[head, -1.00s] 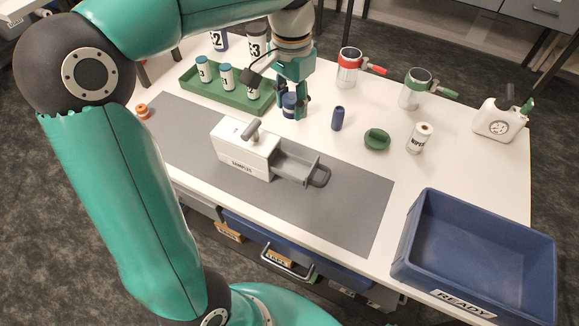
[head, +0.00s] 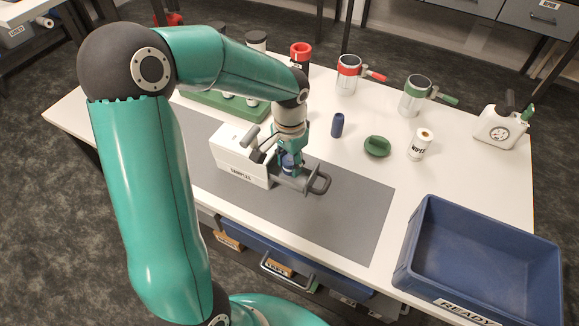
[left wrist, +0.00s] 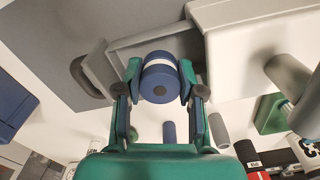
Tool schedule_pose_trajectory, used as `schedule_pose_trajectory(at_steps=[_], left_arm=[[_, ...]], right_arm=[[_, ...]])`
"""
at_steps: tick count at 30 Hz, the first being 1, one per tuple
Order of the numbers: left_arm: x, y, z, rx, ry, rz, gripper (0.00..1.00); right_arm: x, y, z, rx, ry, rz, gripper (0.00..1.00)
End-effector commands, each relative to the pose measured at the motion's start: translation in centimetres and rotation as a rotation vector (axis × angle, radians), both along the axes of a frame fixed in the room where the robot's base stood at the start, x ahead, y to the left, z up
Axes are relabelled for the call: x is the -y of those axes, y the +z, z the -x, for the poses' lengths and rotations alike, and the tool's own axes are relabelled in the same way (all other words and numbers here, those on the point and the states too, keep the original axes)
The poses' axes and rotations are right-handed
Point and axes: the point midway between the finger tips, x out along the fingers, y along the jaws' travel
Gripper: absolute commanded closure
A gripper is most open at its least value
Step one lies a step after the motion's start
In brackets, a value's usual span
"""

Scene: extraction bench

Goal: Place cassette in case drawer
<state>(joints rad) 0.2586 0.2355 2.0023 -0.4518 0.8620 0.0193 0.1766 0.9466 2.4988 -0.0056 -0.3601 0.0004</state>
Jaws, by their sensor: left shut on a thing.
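The white case (head: 233,158) labelled SAMPLES stands on the grey mat, with its grey drawer (head: 319,186) pulled out to the right. My left gripper (head: 290,170) points down over the drawer, close to the case's front. It is shut on the cassette (left wrist: 160,76), a blue round piece with a white band, gripped from both sides in the left wrist view. The drawer (left wrist: 122,42) and case (left wrist: 240,28) lie behind it there. I cannot tell whether the cassette touches the drawer floor. My right gripper is not in view.
A blue cylinder (head: 337,125), a green round piece (head: 377,146) and a white WIPES roll (head: 420,145) stand behind the mat. The blue READY crate (head: 405,262) is at the right. The green tray (head: 215,103) is partly behind my arm. The mat's right part (head: 360,205) is clear.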

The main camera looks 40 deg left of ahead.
Motion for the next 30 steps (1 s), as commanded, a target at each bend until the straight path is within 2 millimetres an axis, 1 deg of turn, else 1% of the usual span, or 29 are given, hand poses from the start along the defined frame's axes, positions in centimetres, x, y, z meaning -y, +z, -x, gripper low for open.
schedule_pose_trajectory(at_steps=[1,4,6,13,16,17,18,26,30], left_arm=[[0.0,-0.9,0.1,-0.004,0.0,0.001,0.86],[0.0,-2.0,0.0,-0.002,0.001,0.0,0.86],[0.0,-2.2,0.1,-0.001,0.002,0.0,0.86],[0.0,-2.2,0.0,0.0,0.001,0.0,0.86],[0.0,-2.6,0.0,0.0,0.001,0.0,0.86],[0.0,-2.4,0.0,0.0,0.001,0.0,0.57],[0.0,-2.4,0.0,0.0,0.001,0.0,0.52],[0.0,-2.4,0.0,0.0,0.001,0.0,0.52],[0.0,-1.9,0.0,0.001,0.001,0.0,0.52]], right_arm=[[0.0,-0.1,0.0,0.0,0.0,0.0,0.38],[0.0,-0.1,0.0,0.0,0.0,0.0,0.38],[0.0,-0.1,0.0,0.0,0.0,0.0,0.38],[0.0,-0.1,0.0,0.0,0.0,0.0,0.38],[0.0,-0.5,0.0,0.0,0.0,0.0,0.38],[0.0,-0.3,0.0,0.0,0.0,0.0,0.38],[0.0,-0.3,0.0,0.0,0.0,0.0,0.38],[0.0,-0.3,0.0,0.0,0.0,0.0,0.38],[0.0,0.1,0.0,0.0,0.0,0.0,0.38]])
